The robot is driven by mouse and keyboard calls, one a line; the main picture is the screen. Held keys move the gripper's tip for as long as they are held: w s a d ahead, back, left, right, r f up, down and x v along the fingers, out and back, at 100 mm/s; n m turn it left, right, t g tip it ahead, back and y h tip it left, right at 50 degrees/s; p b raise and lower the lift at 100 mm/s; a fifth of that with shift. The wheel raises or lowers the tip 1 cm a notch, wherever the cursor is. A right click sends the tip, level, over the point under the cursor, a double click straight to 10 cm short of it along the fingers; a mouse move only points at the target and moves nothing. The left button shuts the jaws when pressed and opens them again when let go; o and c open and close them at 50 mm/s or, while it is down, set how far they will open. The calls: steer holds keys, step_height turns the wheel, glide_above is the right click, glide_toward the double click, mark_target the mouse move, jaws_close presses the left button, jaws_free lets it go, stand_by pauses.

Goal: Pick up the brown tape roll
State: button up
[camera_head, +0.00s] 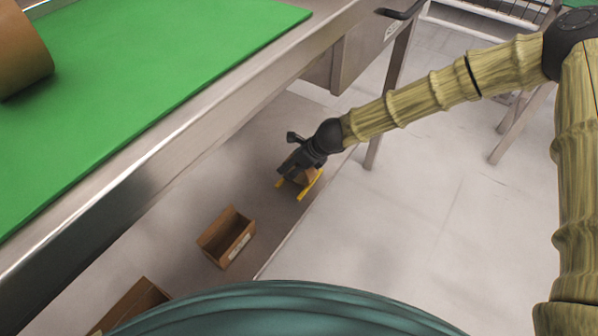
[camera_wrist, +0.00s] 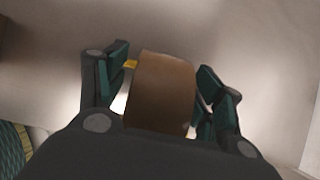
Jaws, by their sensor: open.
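My gripper (camera_head: 300,184) has yellow fingertips and hangs beyond the near edge of the green-topped table. Its fingers are apart. A brown piece (camera_head: 303,175) shows between them, small and partly hidden by the gripper. In the wrist view a brown object (camera_wrist: 162,92) with a curved top edge stands between the two fingers of my gripper (camera_wrist: 160,80); its lower part is hidden by the gripper body. It looks like the brown tape roll, and I cannot tell whether the fingers touch it. Another brown cylinder (camera_head: 22,50) lies on the green top at the far left, cut by the frame.
The green-topped table (camera_head: 150,70) has a metal edge running diagonally. An open cardboard box (camera_head: 228,238) stands on the floor below, and another box (camera_head: 132,305) is at the bottom left. Pale floor (camera_head: 430,200) is clear to the right.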

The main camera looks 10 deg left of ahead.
steer(key=shift+r, duration=0.1)
steer(key=shift+c, duration=0.4)
steer(key=c, duration=1.1)
steer(key=shift+r, duration=0.1)
steer(key=shift+c, duration=0.2)
